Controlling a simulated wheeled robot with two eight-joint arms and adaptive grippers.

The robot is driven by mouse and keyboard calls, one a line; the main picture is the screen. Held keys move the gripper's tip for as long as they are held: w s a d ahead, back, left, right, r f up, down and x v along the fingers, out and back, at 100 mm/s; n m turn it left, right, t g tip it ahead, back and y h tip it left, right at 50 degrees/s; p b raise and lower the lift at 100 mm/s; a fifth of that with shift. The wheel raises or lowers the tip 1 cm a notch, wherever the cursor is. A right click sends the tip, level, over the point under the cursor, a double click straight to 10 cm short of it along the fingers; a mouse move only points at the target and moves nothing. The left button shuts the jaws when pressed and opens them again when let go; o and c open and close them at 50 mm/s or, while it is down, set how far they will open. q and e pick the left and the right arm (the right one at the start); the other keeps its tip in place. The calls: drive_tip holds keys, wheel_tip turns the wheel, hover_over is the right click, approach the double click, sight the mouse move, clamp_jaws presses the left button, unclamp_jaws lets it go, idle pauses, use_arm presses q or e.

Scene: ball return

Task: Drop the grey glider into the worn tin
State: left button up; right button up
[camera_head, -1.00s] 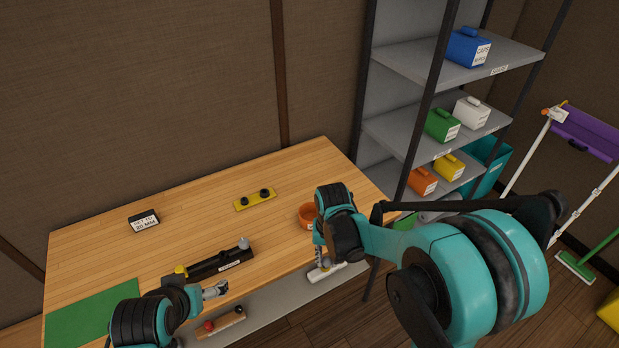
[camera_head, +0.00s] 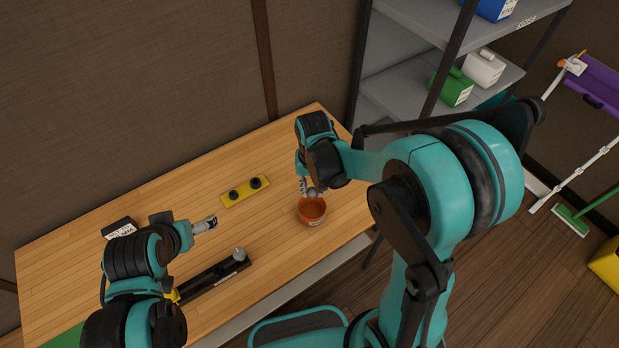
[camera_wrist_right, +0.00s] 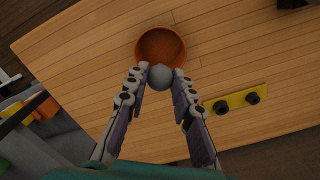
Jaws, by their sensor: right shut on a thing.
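The grey glider looks like a small grey ball (camera_head: 312,192); it also shows in the right wrist view (camera_wrist_right: 160,76). My right gripper (camera_head: 309,188) is shut on it, with the ball between the fingertips (camera_wrist_right: 159,72). The worn tin is a round orange bowl-like container (camera_head: 312,212), upright on the table and open at the top. In the right wrist view the ball overlaps the near rim of the tin (camera_wrist_right: 161,48). My left gripper (camera_head: 208,223) is above the table at the left, away from the tin; its jaw state is unclear.
A black rack (camera_head: 215,278) with another grey ball (camera_head: 239,254) and a yellow piece lies near the front edge. A yellow plate with two black knobs (camera_head: 245,191) lies left of the tin. A shelf unit (camera_head: 400,100) stands behind, right. The wooden table (camera_head: 180,200) has bare room.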

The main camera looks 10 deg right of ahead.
drive_tip(key=shift+f, duration=0.15)
wheel_tip(320, 180, down, 7)
drive_tip(key=b, duration=0.6)
drive_tip(key=shift+b, duration=0.4)
idle(0.5)
drive_tip(key=o, duration=1)
drive_tip(key=shift+r, duration=3.8)
